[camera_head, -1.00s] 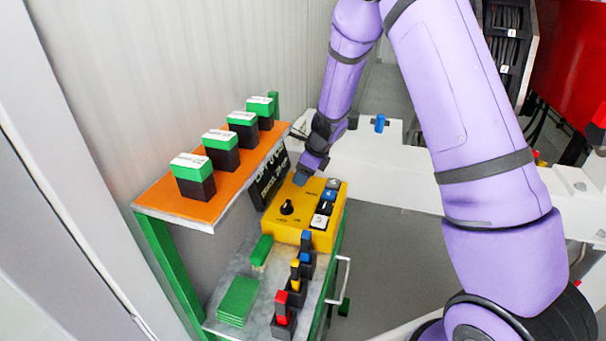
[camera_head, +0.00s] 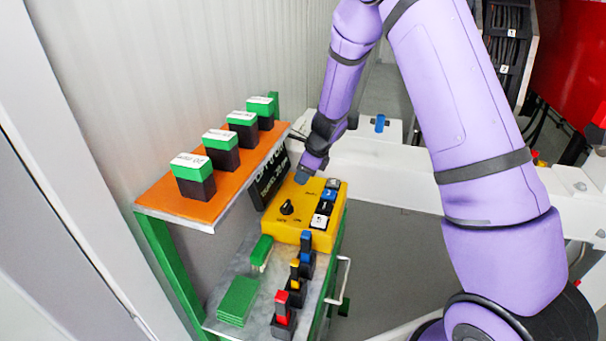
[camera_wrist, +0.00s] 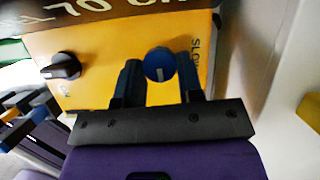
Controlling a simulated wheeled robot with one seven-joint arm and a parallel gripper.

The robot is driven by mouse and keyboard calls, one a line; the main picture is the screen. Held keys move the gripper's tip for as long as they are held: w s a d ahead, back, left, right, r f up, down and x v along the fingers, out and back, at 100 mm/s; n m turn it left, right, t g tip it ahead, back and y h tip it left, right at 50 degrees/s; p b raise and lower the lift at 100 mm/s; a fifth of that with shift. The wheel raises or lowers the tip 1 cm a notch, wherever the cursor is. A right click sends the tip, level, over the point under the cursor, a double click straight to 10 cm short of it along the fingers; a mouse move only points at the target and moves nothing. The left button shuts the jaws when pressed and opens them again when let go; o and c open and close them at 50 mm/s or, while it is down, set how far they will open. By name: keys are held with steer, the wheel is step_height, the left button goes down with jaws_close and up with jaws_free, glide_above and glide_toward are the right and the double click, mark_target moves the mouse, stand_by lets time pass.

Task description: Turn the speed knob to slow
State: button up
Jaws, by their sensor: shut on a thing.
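The yellow control box (camera_head: 285,228) stands on the bench, and its face also fills much of the wrist view (camera_wrist: 105,88). A round blue knob (camera_wrist: 160,64) with a short white mark sits on it, beside the printed word SLOW, which is to its right in the wrist view. The white mark points toward the lower side of that picture, not at the word. My gripper (camera_wrist: 158,78) is shut on the blue knob, one dark finger on each side. In the head view my gripper (camera_head: 303,174) is at the box's far end and hides the knob.
A black knob (camera_wrist: 62,66) is on the same box; it also shows in the head view (camera_head: 287,207). Buttons, including a white one (camera_head: 319,221), line its right side. An orange shelf (camera_head: 165,204) with green-topped black blocks stands at left.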

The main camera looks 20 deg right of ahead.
steer(key=n, duration=0.2)
steer(key=n+g, duration=0.1)
steer(key=n, duration=0.1)
steer(key=shift+w+d+y, duration=0.1)
steer(key=shift+w+y, duration=0.1)
steer(key=shift+y, duration=0.1)
steer(key=n+g, duration=0.2)
steer(key=n, duration=0.2)
steer(key=shift+w+n, duration=0.15)
steer(key=shift+n, duration=0.15)
steer(key=n+g, duration=0.1)
steer(key=n, duration=0.3)
steer(key=shift+w+n+g+h, duration=0.15)
steer(key=shift+n+g+h, duration=0.15)
steer(key=shift+g+h, duration=0.1)
steer(key=shift+w+a+n+g+h, duration=0.1)
steer(key=shift+n+g+h, duration=0.2)
steer(key=shift+n, duration=0.7)
steer(key=shift+a+n+g+h, duration=0.1)
steer(key=shift+n+g+h, duration=0.15)
steer(key=shift+n, duration=0.75)
steer(key=o, duration=0.9)
